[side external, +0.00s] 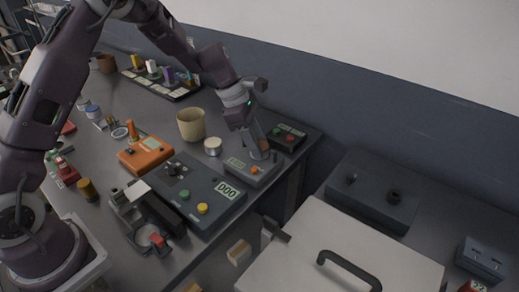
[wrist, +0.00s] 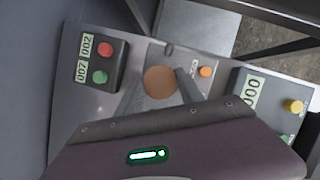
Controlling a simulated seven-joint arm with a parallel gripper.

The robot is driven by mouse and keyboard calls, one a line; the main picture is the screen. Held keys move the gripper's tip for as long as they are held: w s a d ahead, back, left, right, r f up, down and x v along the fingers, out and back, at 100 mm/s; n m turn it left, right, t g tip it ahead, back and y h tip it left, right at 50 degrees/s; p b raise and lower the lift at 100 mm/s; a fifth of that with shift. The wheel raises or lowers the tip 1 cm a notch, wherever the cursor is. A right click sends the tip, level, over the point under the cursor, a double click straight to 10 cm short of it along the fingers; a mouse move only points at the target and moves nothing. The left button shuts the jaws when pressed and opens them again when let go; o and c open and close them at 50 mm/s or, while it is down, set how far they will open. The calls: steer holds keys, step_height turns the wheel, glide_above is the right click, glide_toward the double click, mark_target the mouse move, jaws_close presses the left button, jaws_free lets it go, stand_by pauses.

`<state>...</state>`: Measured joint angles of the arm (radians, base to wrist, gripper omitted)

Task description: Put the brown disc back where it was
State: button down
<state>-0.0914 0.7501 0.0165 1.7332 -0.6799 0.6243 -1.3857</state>
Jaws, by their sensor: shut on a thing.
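The brown disc (wrist: 159,82) shows in the wrist view between the two fingers of my gripper (wrist: 160,88), which is shut on it. In the side external view my gripper (side external: 262,153) points down over the right part of a small grey device (side external: 240,170) with a display and an orange button. The disc is hidden there by the fingers. In the wrist view the grey device (wrist: 188,55) lies under the disc, its orange button just right of the fingers. I cannot tell whether the disc touches the device.
A dark box with red and green buttons (side external: 288,136) stands close to my gripper. A pale round pot (side external: 213,147), a beige cup (side external: 191,125), a large control panel (side external: 200,195) and an orange box (side external: 146,154) crowd the table. The table's edge lies near the grey device.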

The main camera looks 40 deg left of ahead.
step_height(320, 180, up, 9)
steer(key=w+a+f, duration=0.1)
steer(key=w+a, duration=0.1)
steer(key=a, duration=0.4)
steer(key=w+a+f, duration=0.1)
steer(key=w+a, duration=0.2)
steer(key=a, duration=0.3)
steer(key=f, duration=0.9)
steer(key=shift+s+a+f, duration=0.15)
steer(key=shift+a+f, duration=0.2)
steer(key=shift+a, duration=0.05)
steer(key=shift+f, duration=0.1)
steer(key=c, duration=0.7)
jaws_free()
steer(key=shift+c, duration=0.2)
